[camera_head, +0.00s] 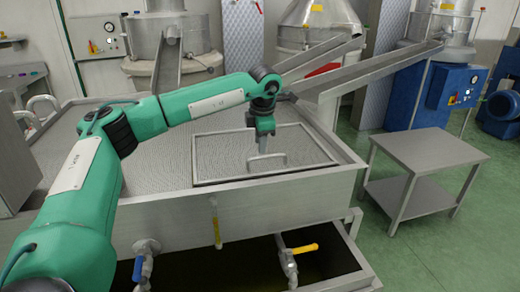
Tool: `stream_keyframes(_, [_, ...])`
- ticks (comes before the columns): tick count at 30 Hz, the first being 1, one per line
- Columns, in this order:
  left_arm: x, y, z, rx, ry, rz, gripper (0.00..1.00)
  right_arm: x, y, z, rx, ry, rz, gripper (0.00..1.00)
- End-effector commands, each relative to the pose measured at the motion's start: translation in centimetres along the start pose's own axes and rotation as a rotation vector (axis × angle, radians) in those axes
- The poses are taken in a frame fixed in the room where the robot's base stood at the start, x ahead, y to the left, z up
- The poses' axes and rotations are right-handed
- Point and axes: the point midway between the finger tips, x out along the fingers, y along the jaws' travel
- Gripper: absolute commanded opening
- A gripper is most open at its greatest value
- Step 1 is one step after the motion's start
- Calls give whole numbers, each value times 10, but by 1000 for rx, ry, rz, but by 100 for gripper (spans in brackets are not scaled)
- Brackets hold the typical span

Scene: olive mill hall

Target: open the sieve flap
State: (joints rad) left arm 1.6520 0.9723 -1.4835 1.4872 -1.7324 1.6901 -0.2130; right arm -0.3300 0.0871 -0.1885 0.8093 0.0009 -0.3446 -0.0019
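The sieve flap (222,154) is a framed, perforated metal panel set in the perforated top of the large steel basin. It lies flat, level with the top around it. Its pale bar handle (256,166) is near the front edge of the frame. My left gripper (281,158) points down over the flap, with its fingertips at or just behind the right part of the handle. The fingers are small here, so I cannot tell whether they are around the handle or touching it. My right gripper is out of view.

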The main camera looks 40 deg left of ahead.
Motion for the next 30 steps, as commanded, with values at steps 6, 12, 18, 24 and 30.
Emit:
stream_keyframes(6, [32, 0, 0, 0, 2, -1, 33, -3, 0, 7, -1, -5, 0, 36])
stream_keyframes(12, [42, 0, 0, 0, -1, 0, 33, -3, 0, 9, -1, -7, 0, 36])
stream_keyframes(18, [43, 0, 0, 0, -1, 0, 33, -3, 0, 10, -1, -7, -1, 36])
stream_keyframes(24, [43, 0, 0, 1, -1, 0, 1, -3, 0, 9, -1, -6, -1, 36])
stream_keyframes(30, [42, 0, 0, 1, -1, 0, 0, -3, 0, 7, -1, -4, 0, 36])
